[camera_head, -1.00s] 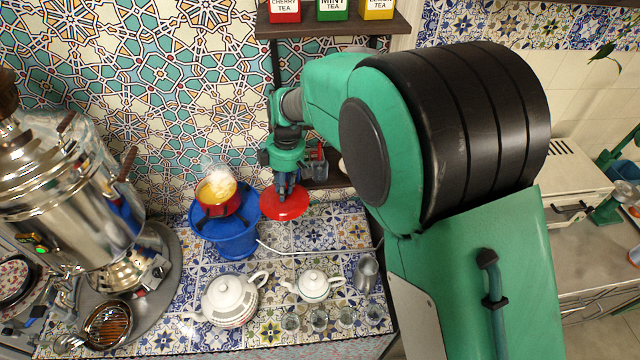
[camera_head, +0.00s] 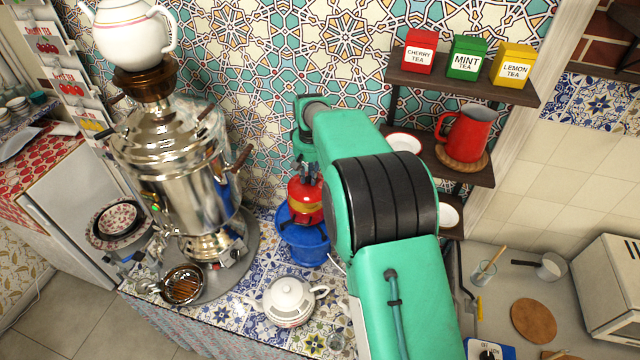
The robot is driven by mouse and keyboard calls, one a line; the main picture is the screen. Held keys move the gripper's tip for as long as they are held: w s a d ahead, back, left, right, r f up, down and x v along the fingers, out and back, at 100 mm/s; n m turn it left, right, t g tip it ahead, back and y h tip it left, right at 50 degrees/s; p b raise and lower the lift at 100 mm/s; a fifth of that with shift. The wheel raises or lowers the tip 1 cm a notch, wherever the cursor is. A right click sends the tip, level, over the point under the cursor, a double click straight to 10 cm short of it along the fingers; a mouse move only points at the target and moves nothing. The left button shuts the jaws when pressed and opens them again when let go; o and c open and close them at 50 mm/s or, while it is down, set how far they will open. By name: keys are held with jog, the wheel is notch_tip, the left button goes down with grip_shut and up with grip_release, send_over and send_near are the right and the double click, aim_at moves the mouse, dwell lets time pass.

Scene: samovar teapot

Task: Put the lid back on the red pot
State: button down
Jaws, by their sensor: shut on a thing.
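The red pot (camera_head: 302,213) stands on the upturned-looking blue vessel (camera_head: 303,243), in the middle of the view beside my arm. A yellow band, seemingly its contents, shows below the red lid (camera_head: 306,189). The lid is over the pot's mouth, held by my gripper (camera_head: 307,173), which is shut on it from above. I cannot tell whether the lid touches the rim. My arm hides the area just right of the pot.
A large metal samovar (camera_head: 180,165) with a white teapot (camera_head: 133,33) on top stands left. Another white teapot (camera_head: 289,301) sits in front on the tiled counter. Shelves (camera_head: 450,86) with tea tins and a red jug (camera_head: 466,134) are behind right.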

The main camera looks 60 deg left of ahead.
aim_at(307, 186)
jog(key=shift+s+a+r+m, duration=0.1)
jog(key=shift+a+r+m, duration=0.05)
jog(key=shift+a, duration=0.2)
jog(key=shift+s+a+r+m, duration=0.1)
jog(key=shift+a+m, duration=0.05)
jog(key=shift+a, duration=0.2)
jog(key=shift+f, duration=0.25)
jog(key=shift+f+b, duration=1.05)
jog(key=shift+f, duration=1.85)
jog(key=shift+f, duration=0.2)
jog(key=shift+b, duration=0.35)
dwell(0.9)
jog(key=c, duration=1)
grip_release()
jog(key=shift+r, duration=0.1)
jog(key=shift+r+p, duration=1.2)
jog(key=shift+r, duration=2.2)
